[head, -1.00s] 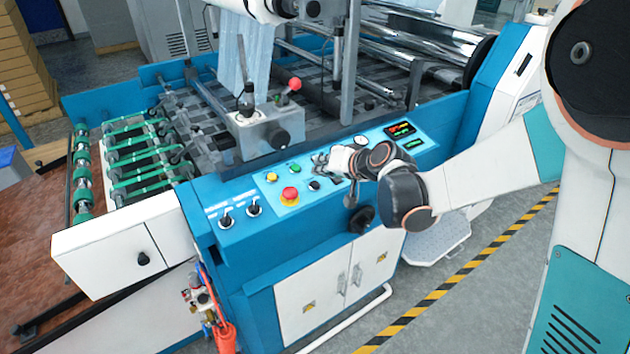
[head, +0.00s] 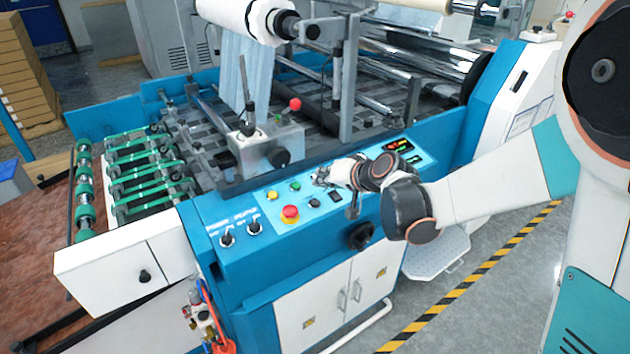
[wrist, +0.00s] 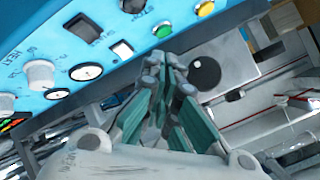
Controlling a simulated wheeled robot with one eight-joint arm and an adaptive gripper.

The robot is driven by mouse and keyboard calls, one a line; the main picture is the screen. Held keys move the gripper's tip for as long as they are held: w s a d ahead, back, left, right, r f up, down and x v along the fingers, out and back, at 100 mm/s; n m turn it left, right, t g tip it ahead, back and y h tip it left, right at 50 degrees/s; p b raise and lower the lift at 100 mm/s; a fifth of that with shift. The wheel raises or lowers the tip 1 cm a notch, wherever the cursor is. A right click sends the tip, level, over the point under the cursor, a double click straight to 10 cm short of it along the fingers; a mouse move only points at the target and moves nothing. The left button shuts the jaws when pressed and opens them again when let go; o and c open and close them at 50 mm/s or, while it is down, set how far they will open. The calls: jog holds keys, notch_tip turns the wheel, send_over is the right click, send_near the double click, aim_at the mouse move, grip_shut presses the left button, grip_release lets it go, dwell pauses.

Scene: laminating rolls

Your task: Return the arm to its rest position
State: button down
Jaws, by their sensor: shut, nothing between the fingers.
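My gripper (head: 322,180) is in front of the blue control panel (head: 262,224) of the laminating machine, close to its buttons. In the wrist view my gripper (wrist: 170,68) has its fingers together, with nothing between them. The panel also shows in the wrist view (wrist: 110,25), with white knobs, black switches, and yellow and green buttons near the fingers. I cannot tell from the head view whether the fingertips touch the panel. My arm reaches in from the right, low over the panel.
A metal block (head: 268,146) with a red-knobbed lever and a film roll (head: 240,15) stand behind the panel. Open floor (head: 500,285) lies at the front right.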

jog(key=s+d+r+h, duration=0.2)
jog(key=s+d+r, duration=0.15)
jog(key=s, duration=0.35)
jog(key=s+d+r+h, duration=0.1)
jog(key=s+d+r, duration=0.2)
jog(key=s+d, duration=0.3)
jog(key=s+d+h, duration=0.1)
jog(key=s+d, duration=0.2)
jog(key=s, duration=0.3)
jog(key=s+d+g+h, duration=0.1)
jog(key=s+d+h, duration=0.1)
jog(key=s, duration=0.4)
jog(key=s+d+f+n+g+h, duration=0.1)
jog(key=s+d, duration=0.2)
jog(key=s, duration=0.3)
jog(key=shift+d, duration=0.4)
